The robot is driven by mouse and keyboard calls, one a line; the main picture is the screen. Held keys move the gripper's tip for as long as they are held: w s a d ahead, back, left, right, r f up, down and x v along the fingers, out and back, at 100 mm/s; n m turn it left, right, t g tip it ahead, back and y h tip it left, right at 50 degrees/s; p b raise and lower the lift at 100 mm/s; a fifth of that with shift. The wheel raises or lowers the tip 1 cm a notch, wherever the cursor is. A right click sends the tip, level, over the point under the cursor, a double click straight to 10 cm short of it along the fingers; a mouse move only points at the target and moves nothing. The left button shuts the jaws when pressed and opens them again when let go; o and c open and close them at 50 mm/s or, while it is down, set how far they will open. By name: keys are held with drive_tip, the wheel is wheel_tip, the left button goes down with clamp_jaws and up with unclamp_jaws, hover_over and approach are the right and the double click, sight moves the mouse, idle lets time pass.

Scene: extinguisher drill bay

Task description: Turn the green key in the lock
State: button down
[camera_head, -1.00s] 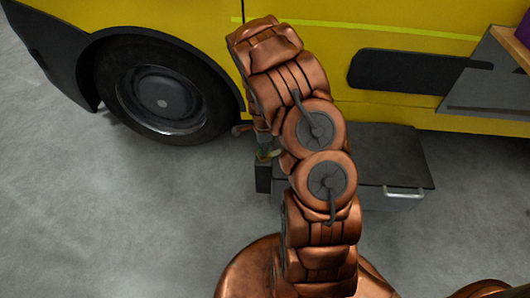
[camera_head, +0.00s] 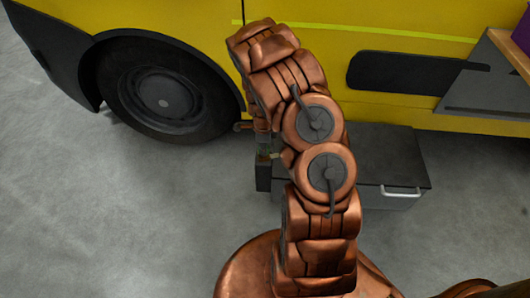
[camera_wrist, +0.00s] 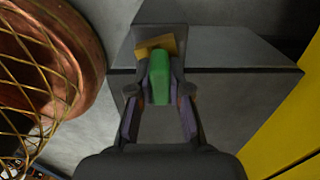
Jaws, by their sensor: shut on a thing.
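The green key (camera_wrist: 159,76) stands in the middle of the wrist view, between the two fingertips. My gripper (camera_wrist: 160,92) is shut on it. A brass-coloured piece (camera_wrist: 155,46) lies just beyond the key, at an angle to it, on a dark block (camera_wrist: 150,14) that looks like the lock's housing. The key's far end and the keyhole are hidden, so I cannot tell how deep the key sits. In the head view, the dark block (camera_head: 263,178) shows beside my arm, which hides most of the gripper and key.
A grey chest (camera_head: 385,160) with a silver handle (camera_head: 402,191) stands right of the block. A yellow vehicle (camera_head: 400,25) with a black wheel (camera_head: 163,98) runs along the back. Open grey floor (camera_head: 110,220) lies to the left.

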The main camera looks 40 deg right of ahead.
drive_tip(key=shift+r+m+p, duration=0.1)
drive_tip(key=shift+m+p, duration=0.5)
drive_tip(key=shift+m, duration=0.2)
drive_tip(key=c, duration=1)
unclamp_jaws()
